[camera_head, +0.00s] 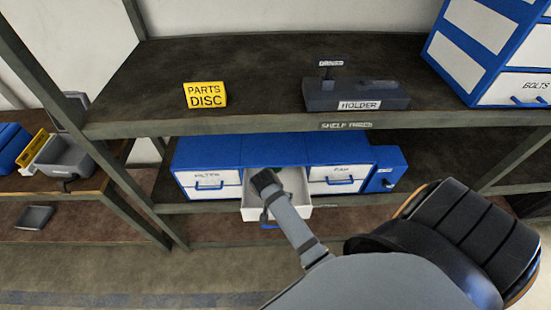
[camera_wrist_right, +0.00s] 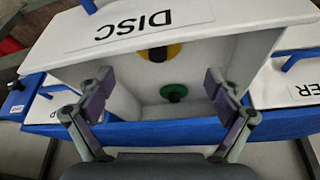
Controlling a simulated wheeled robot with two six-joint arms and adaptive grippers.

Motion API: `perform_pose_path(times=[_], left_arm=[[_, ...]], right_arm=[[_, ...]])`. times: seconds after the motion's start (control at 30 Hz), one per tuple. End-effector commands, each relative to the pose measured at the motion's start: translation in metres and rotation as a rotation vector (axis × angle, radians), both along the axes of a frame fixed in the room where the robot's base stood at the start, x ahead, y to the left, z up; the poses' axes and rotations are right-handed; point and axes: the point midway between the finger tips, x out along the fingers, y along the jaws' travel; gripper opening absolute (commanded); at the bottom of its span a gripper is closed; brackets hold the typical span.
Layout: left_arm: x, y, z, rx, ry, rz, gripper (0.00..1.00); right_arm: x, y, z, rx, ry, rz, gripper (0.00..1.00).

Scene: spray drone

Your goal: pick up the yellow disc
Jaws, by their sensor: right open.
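The yellow disc (camera_wrist_right: 158,54) lies in the open white drawer (camera_wrist_right: 75,42) labelled DISC, close to its front wall, with a dark part at its centre. In the right wrist view it is partly cut off by that wall. A green disc (camera_wrist_right: 174,92) with a dark centre lies deeper in the same drawer. My right gripper (camera_wrist_right: 158,80) is open and empty, its fingers spread to either side of the discs. In the head view my right gripper (camera_head: 265,182) is over the open drawer (camera_head: 292,213); the yellow disc is hidden there. My left gripper is not in view.
The drawer belongs to a blue cabinet (camera_head: 240,150) under an upper shelf (camera_head: 270,124), whose edge overhangs close above. On that shelf stand a yellow PARTS DISC sign (camera_head: 205,95), a dark holder (camera_head: 355,95) and a blue BOLTS cabinet (camera_head: 490,50).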

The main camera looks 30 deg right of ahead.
Motion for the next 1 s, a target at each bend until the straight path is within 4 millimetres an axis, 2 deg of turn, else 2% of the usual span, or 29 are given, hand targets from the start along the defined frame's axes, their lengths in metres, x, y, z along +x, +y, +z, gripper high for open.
perform_pose_path(times=[0.13, 0.27, 0.4, 0.53, 0.77, 0.87, 1.0], left_arm=[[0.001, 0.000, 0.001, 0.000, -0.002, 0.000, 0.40], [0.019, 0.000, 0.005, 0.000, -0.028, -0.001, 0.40], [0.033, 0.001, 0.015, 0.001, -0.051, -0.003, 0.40], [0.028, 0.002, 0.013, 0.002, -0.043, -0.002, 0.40], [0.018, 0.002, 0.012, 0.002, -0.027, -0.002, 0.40], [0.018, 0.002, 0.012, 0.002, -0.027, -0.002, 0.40], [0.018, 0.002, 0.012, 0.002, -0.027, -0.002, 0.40]], right_arm=[[0.003, -0.002, -0.008, 0.001, -0.001, 0.000, 0.92], [0.003, -0.006, -0.013, -0.002, 0.000, 0.001, 0.92], [0.004, -0.015, -0.036, -0.001, 0.003, 0.000, 0.92], [0.010, -0.019, -0.053, 0.000, -0.001, 0.001, 0.92], [0.010, -0.019, -0.057, 0.002, -0.002, 0.000, 0.92], [0.010, -0.019, -0.057, 0.001, -0.001, 0.001, 0.83], [0.010, -0.019, -0.056, 0.001, -0.001, 0.001, 0.64]])
